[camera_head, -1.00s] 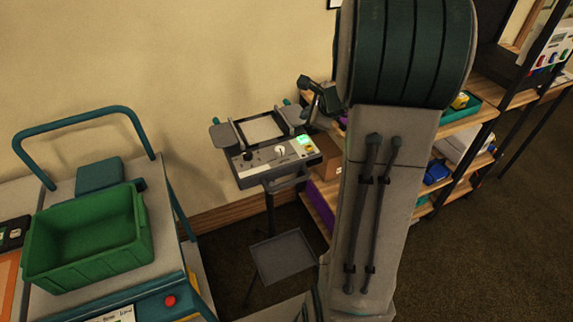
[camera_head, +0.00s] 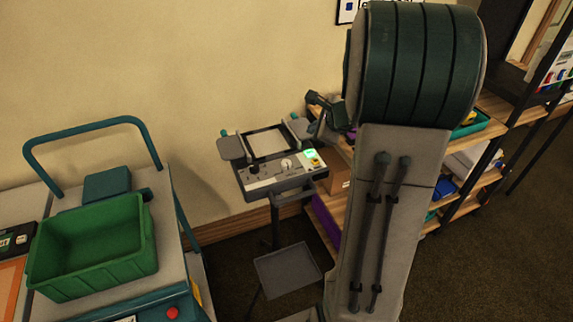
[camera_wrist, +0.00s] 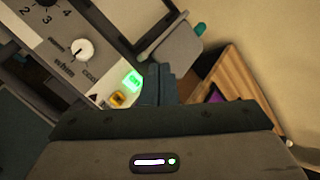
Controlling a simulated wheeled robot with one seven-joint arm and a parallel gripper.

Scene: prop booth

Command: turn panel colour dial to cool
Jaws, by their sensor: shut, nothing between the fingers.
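The light panel (camera_head: 262,184) is a grey control box on a stand against the wall, with a pale face. A black dial (camera_wrist: 45,3) marked with numbers is cut by the top edge. My gripper (camera_wrist: 160,82) shows dark fingers closed together with nothing between them, in front of the panel's right end, apart from the white dial. In the head view my arm covers much of the right side.
A lit green display (camera_wrist: 131,80) and a yellow button (camera_wrist: 117,99) lie on the panel between dial and fingers. A green bin (camera_head: 92,245) stands on a cart at left. Wooden shelves (camera_head: 497,110) with goods stand at right. A small tray (camera_head: 288,270) is below the panel.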

